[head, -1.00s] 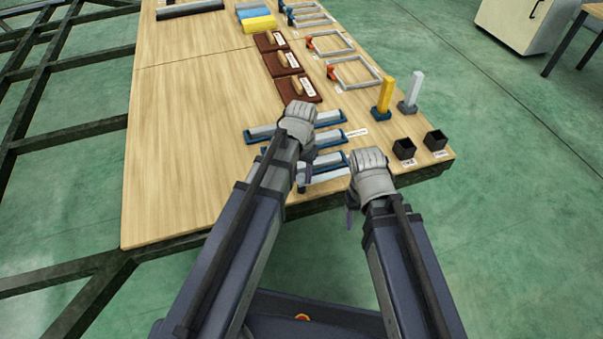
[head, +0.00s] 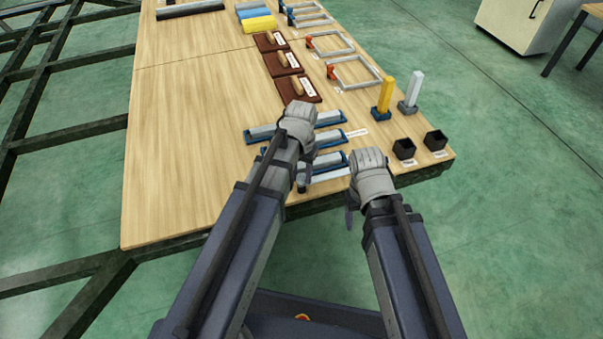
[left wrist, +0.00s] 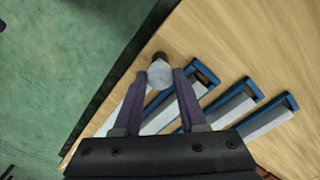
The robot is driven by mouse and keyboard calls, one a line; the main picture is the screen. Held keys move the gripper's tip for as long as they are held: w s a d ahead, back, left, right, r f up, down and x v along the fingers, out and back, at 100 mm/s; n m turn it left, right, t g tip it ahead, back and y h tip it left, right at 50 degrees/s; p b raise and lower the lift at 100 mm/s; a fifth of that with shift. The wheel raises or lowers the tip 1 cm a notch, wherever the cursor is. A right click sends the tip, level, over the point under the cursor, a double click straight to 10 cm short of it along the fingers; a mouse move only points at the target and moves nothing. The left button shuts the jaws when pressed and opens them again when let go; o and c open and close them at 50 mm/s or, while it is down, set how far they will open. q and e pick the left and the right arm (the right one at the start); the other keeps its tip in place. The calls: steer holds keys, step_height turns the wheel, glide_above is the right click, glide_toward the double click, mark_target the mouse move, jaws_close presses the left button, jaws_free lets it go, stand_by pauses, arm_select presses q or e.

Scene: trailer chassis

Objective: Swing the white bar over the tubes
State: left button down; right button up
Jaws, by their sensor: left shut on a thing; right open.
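Several pale grey tubes lie in blue holders, such as the far holder's tube (head: 264,131), near the table's front edge; the left wrist view also shows a tube (left wrist: 230,108). The white bar (head: 330,174) lies beside the nearest holder (head: 333,158), partly hidden by my left arm. It also shows in the left wrist view (left wrist: 128,108), running past the finger. My left gripper (left wrist: 158,76) is shut on the bar's pale end, with a small brown piece just beyond. It also shows in the head view (head: 304,178). My right gripper (head: 352,210) is open and empty at the table's front edge.
Black square cups (head: 404,149) and yellow (head: 385,94) and grey (head: 412,91) posts stand at the right. Brown boards with handles (head: 297,88) and grey frames (head: 353,71) lie farther back. The table's left side (head: 190,130) is clear.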

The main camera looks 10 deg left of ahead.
arm_select(q)
steer(key=shift+n, duration=0.3)
steer(key=n, duration=0.3)
steer(key=shift+n, duration=0.4)
steer(key=n, duration=0.4)
steer(key=shift+n, duration=0.3)
steer(key=n, duration=0.8)
steer(key=shift+n, duration=0.6)
steer(key=shift+c, duration=2.2)
jaws_free()
